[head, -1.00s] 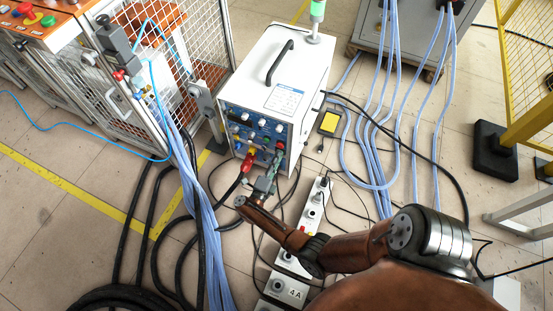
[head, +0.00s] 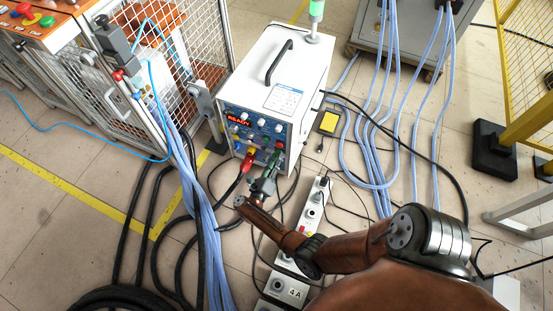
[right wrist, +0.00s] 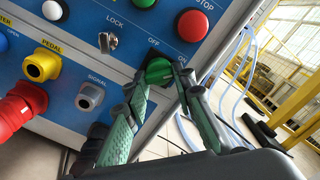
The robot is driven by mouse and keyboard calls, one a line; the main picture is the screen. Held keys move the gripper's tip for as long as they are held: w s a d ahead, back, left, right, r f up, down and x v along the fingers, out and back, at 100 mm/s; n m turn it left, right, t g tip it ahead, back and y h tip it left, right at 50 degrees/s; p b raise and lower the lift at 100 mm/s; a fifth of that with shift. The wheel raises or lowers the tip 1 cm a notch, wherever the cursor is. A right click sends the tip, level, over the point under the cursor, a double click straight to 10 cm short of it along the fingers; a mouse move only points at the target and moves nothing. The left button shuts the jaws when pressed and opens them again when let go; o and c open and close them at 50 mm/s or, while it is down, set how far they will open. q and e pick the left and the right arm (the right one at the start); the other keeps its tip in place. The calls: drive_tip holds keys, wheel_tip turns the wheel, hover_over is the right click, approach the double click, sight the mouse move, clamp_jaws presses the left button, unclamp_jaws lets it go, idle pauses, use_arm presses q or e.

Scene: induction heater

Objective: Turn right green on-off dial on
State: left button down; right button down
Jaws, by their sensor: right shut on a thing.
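The green on-off dial (right wrist: 157,70) sits at the lower right of the blue front panel (right wrist: 85,75), below the OFF and ON labels. My right gripper (right wrist: 163,79) is shut on the dial, with one green-padded finger on each side. The fingers hide part of the knob, so its exact pointing is hard to tell. In the head view my right gripper (head: 272,166) reaches the lower right of the front of the white heater box (head: 300,65). A red READY text (head: 238,121) glows on its display. My left gripper is not in view.
A red plug (right wrist: 20,110) and a yellow PEDAL socket (right wrist: 41,65) are left of the dial. A red STOP button (right wrist: 193,25) is above it. A power strip (head: 310,215) and loose cables lie on the floor. A wire-mesh cage (head: 190,40) stands at the left.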

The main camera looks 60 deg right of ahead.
drive_tip(key=shift+f, duration=0.1)
idle(0.5)
drive_tip(key=c, duration=1.6)
unclamp_jaws()
drive_tip(key=s+a, duration=0.1)
drive_tip(key=a, duration=1.1)
